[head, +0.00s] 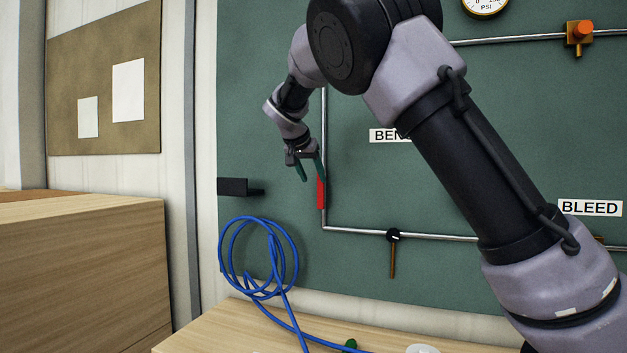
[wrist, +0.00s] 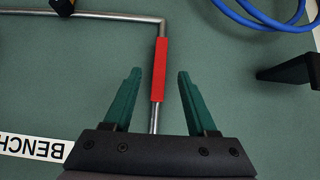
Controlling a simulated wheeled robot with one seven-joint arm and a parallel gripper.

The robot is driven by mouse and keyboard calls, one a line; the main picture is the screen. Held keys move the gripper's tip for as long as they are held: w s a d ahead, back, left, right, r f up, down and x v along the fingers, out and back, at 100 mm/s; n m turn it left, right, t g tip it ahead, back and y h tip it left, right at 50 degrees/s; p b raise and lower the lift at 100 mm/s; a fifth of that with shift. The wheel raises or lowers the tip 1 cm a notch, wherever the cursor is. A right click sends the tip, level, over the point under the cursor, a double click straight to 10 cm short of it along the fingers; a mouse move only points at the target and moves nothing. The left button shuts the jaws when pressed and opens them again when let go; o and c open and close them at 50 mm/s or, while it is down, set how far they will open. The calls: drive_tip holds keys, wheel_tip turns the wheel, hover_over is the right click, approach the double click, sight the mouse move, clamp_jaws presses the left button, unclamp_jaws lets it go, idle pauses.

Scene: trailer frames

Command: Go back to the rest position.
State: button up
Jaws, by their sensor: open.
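My gripper (head: 310,168) is open, in front of the green panel (head: 265,110) at the left part of the pipework. In the wrist view its two green fingers (wrist: 157,90) stand apart, with a red sleeve (wrist: 160,68) on the metal pipe showing between and beyond them. The red sleeve (head: 321,192) is on the upright pipe just right of the fingers in the head view. Nothing shows held in the jaws. Whether a finger touches the sleeve I cannot tell.
A black bracket (head: 240,187) sticks out left of my gripper. A coiled blue hose (head: 262,287) hangs below it onto the wooden bench (head: 225,335). A valve with a brown handle (head: 393,258) is on the lower pipe. A wooden box (head: 80,270) stands at left.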

drive_tip(key=s+d+f+m+g+y, duration=0.1)
drive_tip(key=s+d+f+g+y, duration=0.15)
drive_tip(key=d, duration=0.75)
drive_tip(key=s+d+f+g+y, duration=0.15)
drive_tip(key=s+d, duration=0.25)
drive_tip(key=d, duration=0.6)
drive_tip(key=s+d+t, duration=0.1)
drive_tip(key=s+d, duration=0.2)
drive_tip(key=s, duration=1)
drive_tip(key=s+d+f+t+y, duration=0.1)
drive_tip(key=s+d, duration=0.2)
drive_tip(key=s, duration=1.1)
drive_tip(key=shift+d+n+t, duration=0.35)
drive_tip(key=shift+n+t, duration=0.05)
